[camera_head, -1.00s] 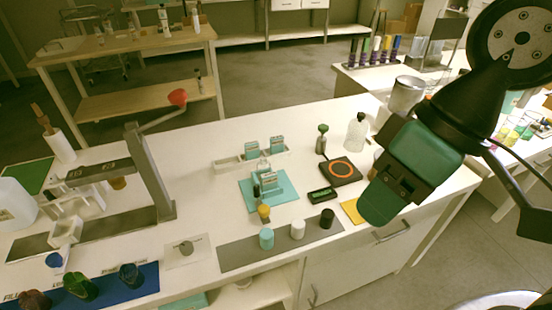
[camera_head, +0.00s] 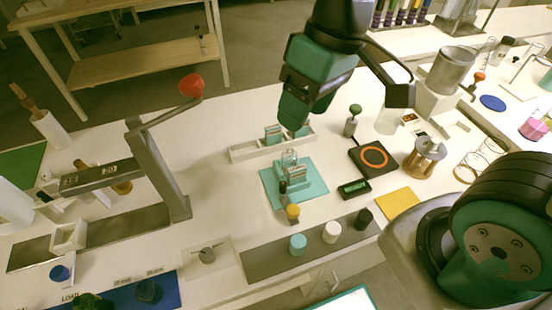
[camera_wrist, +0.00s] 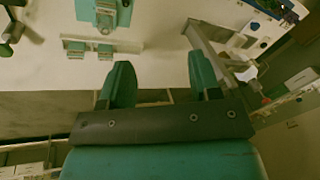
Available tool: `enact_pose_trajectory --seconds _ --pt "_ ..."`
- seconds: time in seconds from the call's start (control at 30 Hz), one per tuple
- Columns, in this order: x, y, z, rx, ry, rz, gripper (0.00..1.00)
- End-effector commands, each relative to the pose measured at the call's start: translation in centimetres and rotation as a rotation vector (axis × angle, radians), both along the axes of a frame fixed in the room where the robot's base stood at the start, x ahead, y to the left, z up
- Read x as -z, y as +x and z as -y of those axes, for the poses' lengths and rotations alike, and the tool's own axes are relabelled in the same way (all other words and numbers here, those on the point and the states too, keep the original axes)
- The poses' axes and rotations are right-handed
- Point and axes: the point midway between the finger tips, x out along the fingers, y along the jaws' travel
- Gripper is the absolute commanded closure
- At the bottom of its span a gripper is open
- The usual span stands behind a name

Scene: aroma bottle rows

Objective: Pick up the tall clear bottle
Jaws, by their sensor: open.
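A clear glass bottle (camera_head: 289,158) stands on the teal mat (camera_head: 312,190), close behind a labelled bottle (camera_head: 297,174). Which one is the tall clear bottle is hard to tell at this size. Two more small labelled bottles stand in the white rack (camera_head: 240,153) behind the mat. My gripper (camera_head: 293,116) hangs above the rack, pointing down, beyond the mat. In the wrist view, my gripper (camera_wrist: 162,85) has its two green fingers wide apart with nothing between them. The mat (camera_wrist: 88,10) is at the top edge there, with the rack below it.
A black hotplate (camera_head: 374,157), a moka pot (camera_head: 424,157) and a green-topped bottle (camera_head: 351,124) are to the right. Coloured jars line the grey strip (camera_head: 265,262) in front.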

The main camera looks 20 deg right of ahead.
Motion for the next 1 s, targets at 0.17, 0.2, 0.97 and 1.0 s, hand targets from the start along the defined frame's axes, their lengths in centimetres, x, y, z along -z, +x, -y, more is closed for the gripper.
enact_pose_trajectory --seconds 0.17,0.2,0.97,1.0 --pt "4.4 7.7 1.5 0.083 -0.139 -0.025 0.43" --pt "5.4 9.1 1.9 0.097 -0.167 -0.027 0.43" --pt "20.0 13.1 3.5 0.141 -0.273 -0.036 0.43" --pt "20.5 13.1 3.5 0.141 -0.272 -0.034 0.43"
